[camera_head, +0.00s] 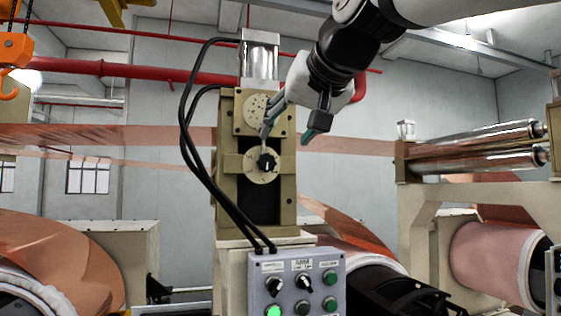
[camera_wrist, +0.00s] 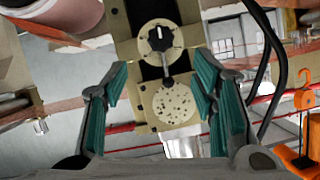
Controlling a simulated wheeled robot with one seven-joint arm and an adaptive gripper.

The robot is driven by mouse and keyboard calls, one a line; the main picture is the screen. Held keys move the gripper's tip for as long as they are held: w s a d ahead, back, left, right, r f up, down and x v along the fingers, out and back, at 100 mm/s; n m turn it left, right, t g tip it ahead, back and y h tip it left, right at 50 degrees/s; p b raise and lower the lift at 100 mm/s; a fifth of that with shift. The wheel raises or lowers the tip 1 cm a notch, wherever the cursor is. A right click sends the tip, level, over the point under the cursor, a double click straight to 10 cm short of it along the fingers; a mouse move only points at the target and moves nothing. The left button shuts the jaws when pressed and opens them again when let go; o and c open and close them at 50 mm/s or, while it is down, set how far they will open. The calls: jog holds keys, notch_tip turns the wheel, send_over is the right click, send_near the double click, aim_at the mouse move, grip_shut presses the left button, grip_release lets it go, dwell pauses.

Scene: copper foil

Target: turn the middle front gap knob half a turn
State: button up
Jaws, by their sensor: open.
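The front gap knob (camera_head: 267,161) is black with a white mark line that looks about upright. It sits on a round pale dial plate on the front of the beige roll stand (camera_head: 229,195). In the wrist view the knob (camera_wrist: 159,40) is at the upper middle, ahead of the fingers. My gripper (camera_head: 287,133) is open and empty, above and to the right of the knob in the head view. In the wrist view its teal-padded fingers (camera_wrist: 160,72) stand apart on either side. I see no contact with the knob.
A round plate with small holes (camera_head: 256,113) is above the knob. Black cables (camera_head: 184,125) loop down the stand's left side. A grey control box (camera_head: 297,283) with switches and a lit green button is below. Copper foil (camera_head: 350,146) runs behind the gripper.

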aim_at(268, 159)
jog(key=p+x, duration=0.2)
jog(key=x, duration=1)
jog(key=shift+w+a+f, duration=0.1)
jog(key=shift+w+a, duration=0.1)
jog(key=c, duration=1.2)
